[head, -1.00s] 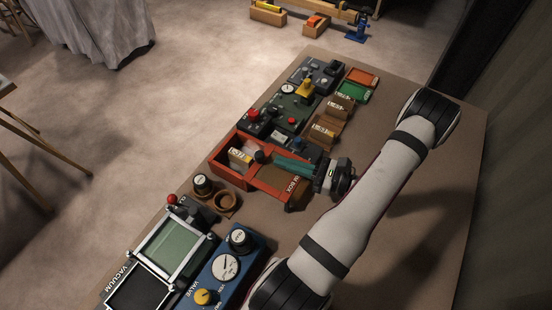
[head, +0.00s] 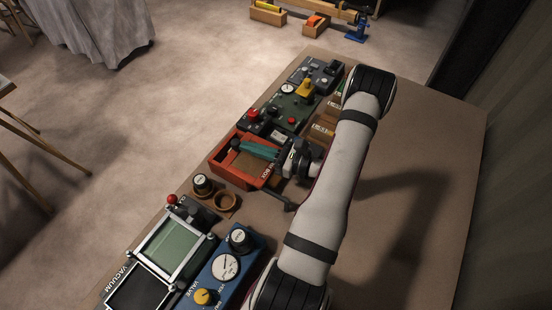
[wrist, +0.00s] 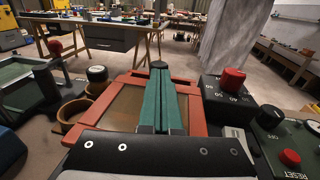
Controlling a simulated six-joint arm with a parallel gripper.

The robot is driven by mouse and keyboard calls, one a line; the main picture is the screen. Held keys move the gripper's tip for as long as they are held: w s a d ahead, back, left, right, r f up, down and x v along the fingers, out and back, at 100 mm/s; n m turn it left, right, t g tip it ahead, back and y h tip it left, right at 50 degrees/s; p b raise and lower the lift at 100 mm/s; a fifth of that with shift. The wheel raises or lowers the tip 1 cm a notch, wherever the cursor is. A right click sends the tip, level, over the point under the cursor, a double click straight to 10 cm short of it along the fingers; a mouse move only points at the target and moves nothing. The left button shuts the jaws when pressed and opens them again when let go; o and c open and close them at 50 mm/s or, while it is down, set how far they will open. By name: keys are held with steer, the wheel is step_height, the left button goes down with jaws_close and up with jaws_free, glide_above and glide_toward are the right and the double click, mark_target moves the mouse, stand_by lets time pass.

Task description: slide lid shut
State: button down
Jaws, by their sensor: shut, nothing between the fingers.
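The red box (head: 228,178) stands at the middle of the table in the head view, and its red rim (wrist: 188,76) frames the wrist view. Its brown lid (head: 250,166) lies over most of the box, and the lid also shows in the wrist view (wrist: 122,108). A dark knob (wrist: 159,65) stands near the lid's far end. My gripper (head: 242,146) has its teal fingers together, empty, above the lid with the tips at the knob; they also show in the wrist view (wrist: 160,76).
Brown rings (head: 227,201) and a black-topped knob (head: 202,183) stand close left of the box. A control unit with a red knob (wrist: 232,80) stands close on its other side. The blue valve panel (head: 226,268) is nearer. The table's right part is clear.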

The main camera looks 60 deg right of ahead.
steer(key=shift+w, duration=0.45)
steer(key=s+d+r+g, duration=0.2)
steer(key=s+r+g, duration=0.15)
steer(key=s, duration=0.95)
steer(key=shift+h, duration=0.3)
steer(key=x, duration=0.4)
steer(key=r+x, duration=0.1)
steer(key=x, duration=0.7)
steer(key=shift+w+a+r, duration=0.1)
steer(key=shift+w, duration=0.7)
